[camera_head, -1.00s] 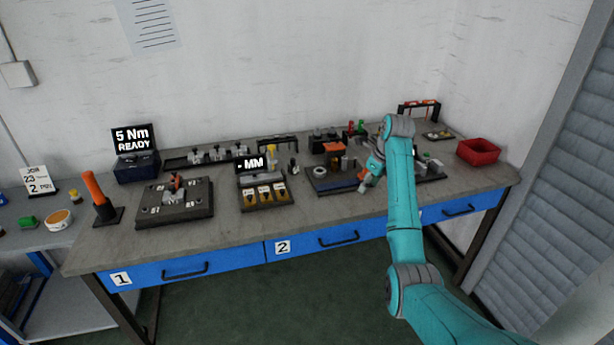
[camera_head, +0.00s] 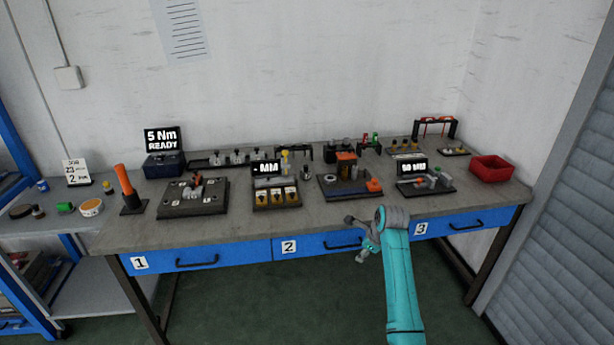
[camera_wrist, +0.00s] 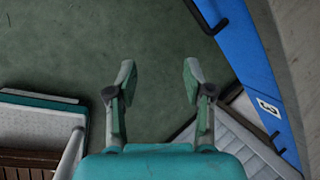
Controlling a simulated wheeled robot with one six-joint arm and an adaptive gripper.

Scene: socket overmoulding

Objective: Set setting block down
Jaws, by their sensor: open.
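My gripper (camera_head: 363,257) hangs in front of the table's front edge, by the drawer fronts, in the head view. In the wrist view my gripper (camera_wrist: 159,76) has its two fingers wide apart with only the green floor between them. It is open and holds nothing. I cannot tell for certain whether this is the setting block.
The grey table (camera_head: 240,222) has blue drawers (camera_head: 205,260) along its front. A fixture with a display (camera_head: 411,168) stands right of the dark plate, and a red bin (camera_head: 490,168) at the far right. The front strip of the tabletop is clear.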

